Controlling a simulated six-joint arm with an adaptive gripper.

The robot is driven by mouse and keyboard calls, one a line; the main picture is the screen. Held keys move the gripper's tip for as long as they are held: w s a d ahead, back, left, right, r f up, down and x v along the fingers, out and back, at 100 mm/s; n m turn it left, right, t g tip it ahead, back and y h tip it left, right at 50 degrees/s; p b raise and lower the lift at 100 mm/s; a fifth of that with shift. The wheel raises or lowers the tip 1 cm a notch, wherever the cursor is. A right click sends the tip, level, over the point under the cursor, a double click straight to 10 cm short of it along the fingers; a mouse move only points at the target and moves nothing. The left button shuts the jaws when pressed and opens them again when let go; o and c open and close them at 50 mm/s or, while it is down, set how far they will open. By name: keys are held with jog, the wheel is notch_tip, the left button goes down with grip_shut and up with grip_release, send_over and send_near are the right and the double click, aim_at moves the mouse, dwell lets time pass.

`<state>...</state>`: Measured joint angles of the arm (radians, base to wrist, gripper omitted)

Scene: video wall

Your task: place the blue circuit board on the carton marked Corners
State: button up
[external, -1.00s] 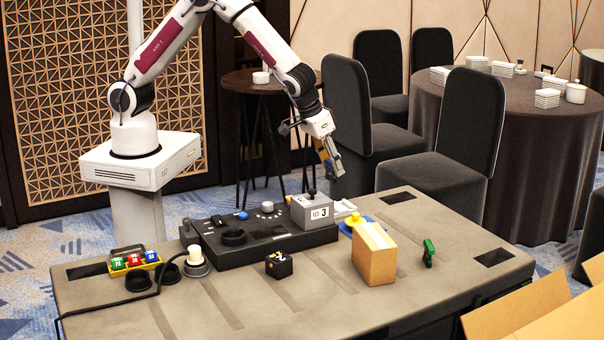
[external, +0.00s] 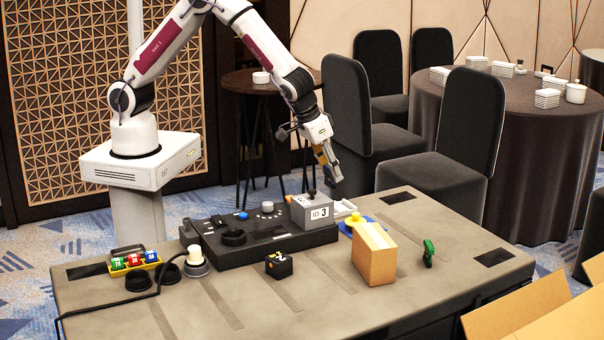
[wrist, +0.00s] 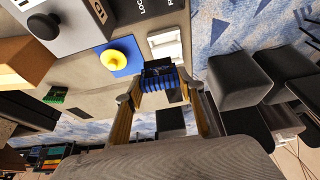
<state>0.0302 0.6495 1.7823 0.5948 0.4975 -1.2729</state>
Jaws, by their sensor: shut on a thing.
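My gripper (external: 334,174) is in the air above the table's back edge, behind the grey ID 3 box. In the wrist view its fingers (wrist: 158,92) are shut on a small dark piece with a ridged blue part, seemingly the blue circuit board (wrist: 164,83). The board is seen nearly edge-on, so its face is hidden. A brown carton (external: 374,262) stands on the table, in front of and right of the gripper; it also shows in the wrist view (wrist: 22,64). Another open carton (external: 520,308) is at the lower right. I cannot read Corners on either.
A blue plate with a yellow button (wrist: 122,58) lies between the ID 3 box (external: 314,211) and brown carton. A green part (external: 428,252) stands right of that carton. A black control panel (external: 240,238) fills the table's back left. Chairs (external: 470,110) stand behind.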

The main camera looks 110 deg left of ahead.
jog(key=w+d+r+m, duration=0.3)
jog(key=w+d, duration=0.8)
jog(key=d, duration=0.3)
notch_tip(320, 180, up, 8)
jog(key=m+t+h, duration=0.1)
jog(key=m+h, duration=0.2)
jog(key=m, duration=0.3)
send_over(367, 230)
jog(key=shift+f, duration=0.1)
jog(key=shift+f, duration=0.1)
jog(key=shift+f, duration=2.45)
jog(key=shift+f, duration=0.1)
jog(key=shift+f, duration=2.35)
